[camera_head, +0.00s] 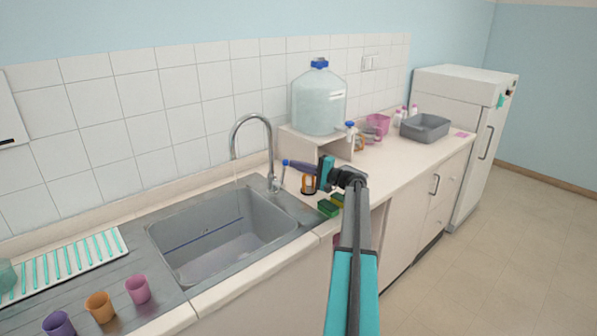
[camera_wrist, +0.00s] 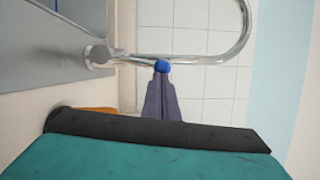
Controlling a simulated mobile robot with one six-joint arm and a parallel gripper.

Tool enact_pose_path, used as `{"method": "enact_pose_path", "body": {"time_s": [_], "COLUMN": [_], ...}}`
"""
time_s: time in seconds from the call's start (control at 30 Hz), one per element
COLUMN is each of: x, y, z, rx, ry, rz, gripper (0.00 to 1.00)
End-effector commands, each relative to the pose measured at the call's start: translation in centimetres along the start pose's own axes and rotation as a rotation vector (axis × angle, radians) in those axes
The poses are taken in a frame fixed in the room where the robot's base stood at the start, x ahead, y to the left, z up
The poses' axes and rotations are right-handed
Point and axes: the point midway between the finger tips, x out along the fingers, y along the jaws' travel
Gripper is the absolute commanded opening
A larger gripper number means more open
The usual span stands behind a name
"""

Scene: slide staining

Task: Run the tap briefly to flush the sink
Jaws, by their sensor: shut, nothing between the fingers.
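The chrome tap (camera_head: 268,142) stands at the back right of the grey sink (camera_head: 165,240), its curved spout over the basin. A faint thin streak hangs below the spout and looks like water. The tap also shows in the wrist view (camera_wrist: 215,60), with its short lever ending in a blue knob (camera_wrist: 162,65). My gripper (camera_head: 290,163) is shut and empty, its purple fingertips right at the blue knob. The wrist view shows the closed fingertips (camera_wrist: 161,76) at the knob, seemingly touching it; exact contact is hard to tell.
Green and yellow sponges (camera_head: 328,207) and an orange-banded item (camera_head: 308,184) sit right of the tap, close to my arm. A large water bottle (camera_head: 319,100) stands on a white stand behind. Coloured cups (camera_head: 137,289) and a drying rack (camera_head: 112,240) are on the left.

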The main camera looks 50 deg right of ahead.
Motion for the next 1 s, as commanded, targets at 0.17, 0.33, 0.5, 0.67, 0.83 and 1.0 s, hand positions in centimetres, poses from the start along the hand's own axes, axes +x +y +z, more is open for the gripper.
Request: {"method": "enact_pose_path", "body": {"time_s": [0.17,0.33,0.5,0.67,0.83,1.0], "x": [0.2,0.4,0.6,0.7,0.8,0.8], "y": [0.2,0.0,-0.2,-0.3,-0.5,-0.5], "z": [0.6,1.2,1.7,2.0,2.0,2.0], "rx": [-0.051,-0.102,-0.151,-0.177,-0.180,-0.179], "ry": [-0.001,-0.001,-0.001,-0.001,-0.001,-0.001], "rz": [0.016,0.032,0.048,0.057,0.059,0.058], "gripper": [0.00,0.00,0.00,0.00,0.00,0.00]}}
